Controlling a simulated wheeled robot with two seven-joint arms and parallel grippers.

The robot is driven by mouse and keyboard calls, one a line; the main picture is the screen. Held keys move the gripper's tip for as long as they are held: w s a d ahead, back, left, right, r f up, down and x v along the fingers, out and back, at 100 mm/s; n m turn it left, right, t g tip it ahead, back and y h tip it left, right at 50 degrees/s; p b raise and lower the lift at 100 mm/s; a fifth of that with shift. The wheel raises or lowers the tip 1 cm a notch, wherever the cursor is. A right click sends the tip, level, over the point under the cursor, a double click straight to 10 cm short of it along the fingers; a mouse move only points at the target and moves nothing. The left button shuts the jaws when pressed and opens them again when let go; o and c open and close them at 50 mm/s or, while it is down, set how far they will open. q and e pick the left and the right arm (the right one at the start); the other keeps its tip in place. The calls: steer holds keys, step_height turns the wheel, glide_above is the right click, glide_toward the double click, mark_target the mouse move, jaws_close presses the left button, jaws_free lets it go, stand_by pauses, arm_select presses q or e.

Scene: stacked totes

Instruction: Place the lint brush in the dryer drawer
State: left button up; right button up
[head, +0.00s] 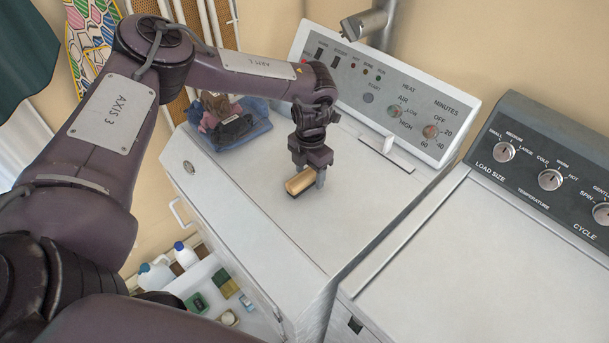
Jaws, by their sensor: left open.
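The lint brush (300,182), with a tan wooden back and a dark underside, is on the white dryer top (255,195). My left gripper (311,172) points down right at the brush's far end. One finger shows on the brush's right side; the other is mostly hidden. The jaws are open, and I cannot tell whether they touch the brush. A white, open drawer-like space (207,270) shows low at the left by the dryer's front, partly hidden by my arm. My right gripper is not in view.
A washer (480,255) is at right.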

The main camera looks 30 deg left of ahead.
arm_select(q)
steer(key=shift+f, duration=0.5)
steer(key=shift+c, duration=1.3)
steer(key=c, duration=0.8)
steer(key=shift+r, duration=0.1)
